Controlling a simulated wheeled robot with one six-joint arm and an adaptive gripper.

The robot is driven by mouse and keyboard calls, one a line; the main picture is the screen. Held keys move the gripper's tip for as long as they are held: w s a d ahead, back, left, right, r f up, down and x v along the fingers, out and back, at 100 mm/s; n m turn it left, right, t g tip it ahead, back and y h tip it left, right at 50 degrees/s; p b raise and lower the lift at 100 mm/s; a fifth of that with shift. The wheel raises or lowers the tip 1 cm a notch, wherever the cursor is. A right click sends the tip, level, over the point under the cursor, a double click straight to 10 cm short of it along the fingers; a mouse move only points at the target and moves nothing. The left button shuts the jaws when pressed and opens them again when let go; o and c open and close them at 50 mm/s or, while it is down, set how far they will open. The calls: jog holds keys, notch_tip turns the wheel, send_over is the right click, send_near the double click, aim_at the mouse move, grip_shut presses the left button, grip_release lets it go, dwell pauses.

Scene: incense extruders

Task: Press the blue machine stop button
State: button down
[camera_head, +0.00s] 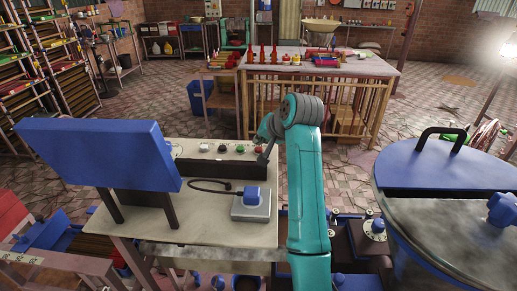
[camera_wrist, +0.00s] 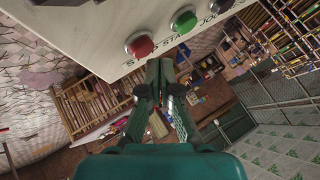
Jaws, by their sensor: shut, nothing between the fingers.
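The blue machine shows in the head view as a large blue box (camera_head: 100,150) above a pale table, with a light control panel (camera_head: 190,147) behind it. In the wrist view the panel (camera_wrist: 90,32) crosses the top and carries a round red button (camera_wrist: 140,45) beside lettering that looks like STOP. A green button (camera_wrist: 184,21) and a dark button (camera_wrist: 219,5) follow to its right. My gripper (camera_wrist: 160,66) is shut and empty, its fingertips just below the panel's edge, near the red button and apart from it in the picture. In the head view my gripper (camera_head: 265,155) is at the panel's right end.
A small grey box with a blue top (camera_head: 252,200) and a black cable lie on the pale tabletop (camera_head: 200,228). A large round drum with a blue lid (camera_head: 445,165) stands at right.

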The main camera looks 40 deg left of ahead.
aim_at(260, 149)
jog(key=shift+r, duration=0.2)
jog(key=shift+r, duration=2.45)
